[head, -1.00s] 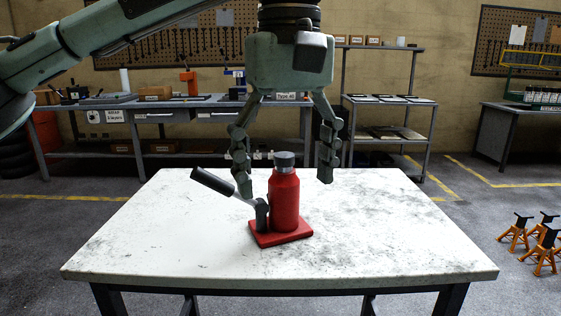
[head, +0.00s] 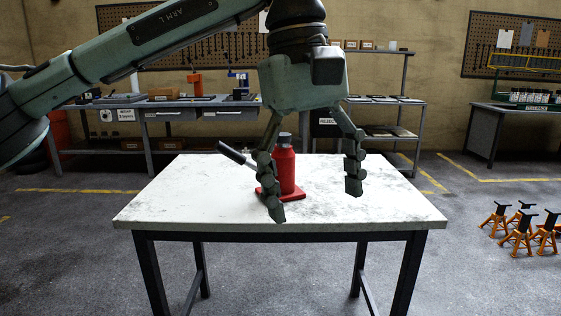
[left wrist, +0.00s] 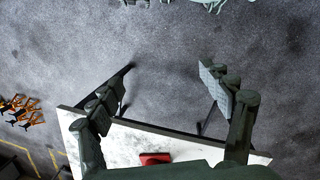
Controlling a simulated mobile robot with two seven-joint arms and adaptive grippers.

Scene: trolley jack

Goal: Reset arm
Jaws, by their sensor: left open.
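A red bottle jack (head: 285,170) with a grey top stands upright on its red base plate (head: 293,195) on the white table. Its dark handle (head: 231,152) slants up to the left. My left gripper (head: 314,205) is open and empty, in front of the jack in the head view, and one finger hides part of the jack and its base. In the left wrist view, the open fingers (left wrist: 170,105) show nothing between them but floor and table edge, and a red part of the jack (left wrist: 155,158) shows low in the picture. My right gripper is in no view.
The white worktable (head: 390,208) has free room around the jack. Several orange jack stands (head: 520,232) stand on the floor at right. A bench (head: 170,125) and shelf rack (head: 390,100) line the back wall.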

